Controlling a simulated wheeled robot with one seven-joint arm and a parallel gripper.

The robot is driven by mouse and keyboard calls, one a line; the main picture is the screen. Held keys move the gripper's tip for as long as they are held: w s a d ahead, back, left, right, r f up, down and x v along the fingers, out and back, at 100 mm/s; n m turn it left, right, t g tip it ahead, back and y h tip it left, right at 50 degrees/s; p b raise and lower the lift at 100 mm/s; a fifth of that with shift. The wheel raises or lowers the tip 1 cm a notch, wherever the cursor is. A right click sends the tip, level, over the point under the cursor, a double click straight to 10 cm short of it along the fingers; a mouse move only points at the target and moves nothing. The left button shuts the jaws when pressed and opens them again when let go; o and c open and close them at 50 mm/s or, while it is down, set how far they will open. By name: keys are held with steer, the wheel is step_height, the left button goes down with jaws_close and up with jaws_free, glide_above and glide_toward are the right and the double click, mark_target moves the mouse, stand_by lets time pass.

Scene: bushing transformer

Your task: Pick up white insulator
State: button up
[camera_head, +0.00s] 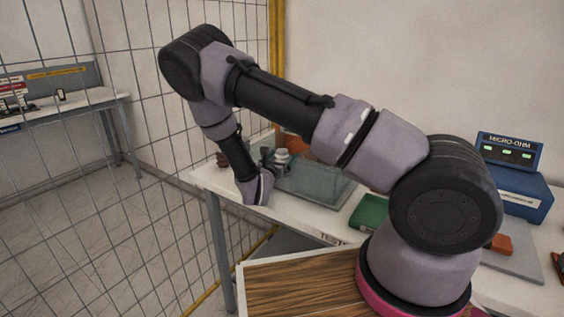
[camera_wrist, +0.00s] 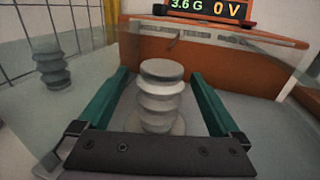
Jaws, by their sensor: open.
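A white insulator (camera_wrist: 161,95), ribbed and upright, stands in the middle of the wrist view on a round base. My gripper (camera_wrist: 162,85) is open, with one green finger on each side of the insulator and a visible gap at both sides. In the head view a pale ribbed insulator (camera_head: 282,160) shows beside my gripper (camera_head: 262,170), at the glass-like tank; my arm hides part of this area. A second, darker grey ribbed insulator (camera_wrist: 51,66) stands at the left in the wrist view.
An orange-brown panel (camera_wrist: 215,52) stands behind the insulator, with a digital display (camera_wrist: 212,8) above it. The clear tank (camera_head: 315,186) sits on the white table (camera_head: 225,184). A green tray (camera_head: 371,212) and a blue micro-ohm meter (camera_head: 520,190) are to the right. A wire fence (camera_head: 130,130) stands left.

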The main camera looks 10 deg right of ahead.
jaws_close()
